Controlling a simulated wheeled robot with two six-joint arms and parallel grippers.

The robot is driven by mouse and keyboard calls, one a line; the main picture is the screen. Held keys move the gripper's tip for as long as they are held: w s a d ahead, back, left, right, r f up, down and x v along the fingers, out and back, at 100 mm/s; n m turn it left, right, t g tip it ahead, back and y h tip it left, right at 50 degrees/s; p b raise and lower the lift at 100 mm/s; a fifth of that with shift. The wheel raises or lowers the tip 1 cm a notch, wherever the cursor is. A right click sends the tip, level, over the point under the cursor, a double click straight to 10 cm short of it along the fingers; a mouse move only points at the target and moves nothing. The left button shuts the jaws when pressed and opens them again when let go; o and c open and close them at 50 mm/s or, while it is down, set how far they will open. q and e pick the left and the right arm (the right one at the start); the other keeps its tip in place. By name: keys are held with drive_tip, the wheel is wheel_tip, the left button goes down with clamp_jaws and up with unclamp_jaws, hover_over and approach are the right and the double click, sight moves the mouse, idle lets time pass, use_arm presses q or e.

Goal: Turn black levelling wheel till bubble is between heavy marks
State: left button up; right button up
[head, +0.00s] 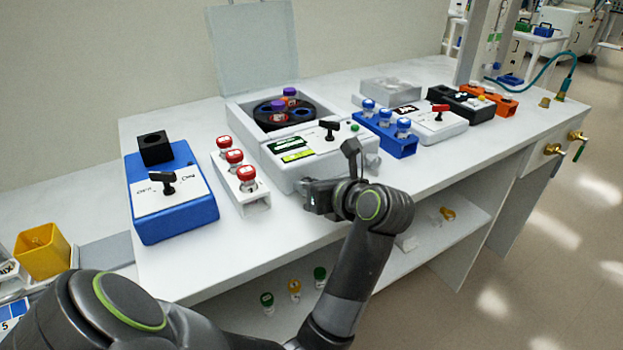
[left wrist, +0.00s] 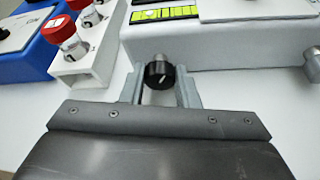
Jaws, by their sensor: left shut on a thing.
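The black levelling wheel (left wrist: 160,75), with a white line on its face, sits on a short shaft at the front of the white and grey instrument (head: 283,179). My left gripper (left wrist: 159,92) has a finger on each side of the wheel and is shut on it. In the head view my left gripper (head: 308,196) is at the instrument's front, and the wheel is hidden there. A yellow-green level strip with dark marks (head: 297,156) is on the instrument's top; it also shows in the left wrist view (left wrist: 163,14). My right gripper is not in view.
A white rack with red-capped vials (head: 257,208) and a blue box with a black lever (head: 176,220) stand left of the instrument. A blue vial rack (head: 383,136) stands right. The open lid (head: 254,45) rises behind. The bench front is clear.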

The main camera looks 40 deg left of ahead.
use_arm(q)
drive_tip(key=shift+m+g+p, duration=0.3)
drive_tip(key=shift+m+p, duration=0.15)
drive_tip(key=shift+m, duration=0.05)
idle(0.3)
drive_tip(key=o, duration=1)
